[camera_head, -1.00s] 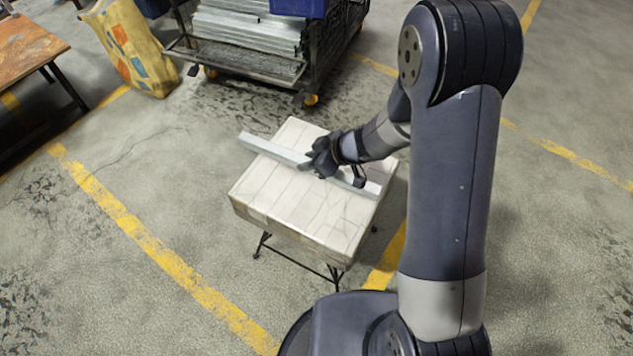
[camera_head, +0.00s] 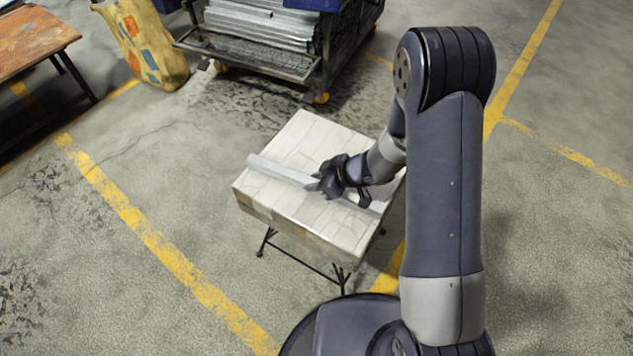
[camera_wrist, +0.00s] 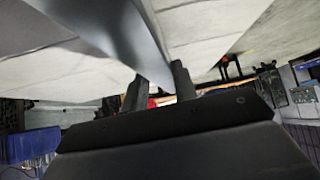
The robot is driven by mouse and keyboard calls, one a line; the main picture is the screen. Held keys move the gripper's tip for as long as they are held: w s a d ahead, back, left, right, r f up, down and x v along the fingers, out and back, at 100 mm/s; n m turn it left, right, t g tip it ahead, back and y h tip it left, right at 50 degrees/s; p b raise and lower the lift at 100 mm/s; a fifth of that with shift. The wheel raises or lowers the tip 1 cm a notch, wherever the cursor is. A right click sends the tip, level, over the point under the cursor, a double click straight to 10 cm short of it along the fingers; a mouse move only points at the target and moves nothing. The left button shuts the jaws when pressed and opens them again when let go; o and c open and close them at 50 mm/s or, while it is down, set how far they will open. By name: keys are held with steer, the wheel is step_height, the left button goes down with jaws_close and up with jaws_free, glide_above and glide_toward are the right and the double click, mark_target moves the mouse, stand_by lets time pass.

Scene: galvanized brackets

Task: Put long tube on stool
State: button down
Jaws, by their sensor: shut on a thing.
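The long tube (camera_head: 281,171) is a pale grey metal bar lying lengthwise across the top of the stool (camera_head: 310,135). The stool has a square cream, cracked-looking top and thin black legs. My gripper (camera_head: 322,182) is shut on the tube near its middle, low over the stool top. In the wrist view the tube (camera_wrist: 135,40) runs between the two dark fingers (camera_wrist: 155,88), with the pale stool top behind it. Whether the tube touches the top or hovers just above it, I cannot tell.
A metal cart (camera_head: 318,68) loaded with grey metal profiles stands behind the stool. A patterned yellow bag (camera_head: 150,50) and a wooden table (camera_head: 30,42) are at the back left. Yellow lines mark the open concrete floor.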

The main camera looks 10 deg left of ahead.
steer(key=shift+r, duration=0.1)
steer(key=c, duration=1.1)
jaws_free()
steer(key=p+v, duration=0.4)
steer(key=v, duration=0.8)
steer(key=shift+p, duration=0.3)
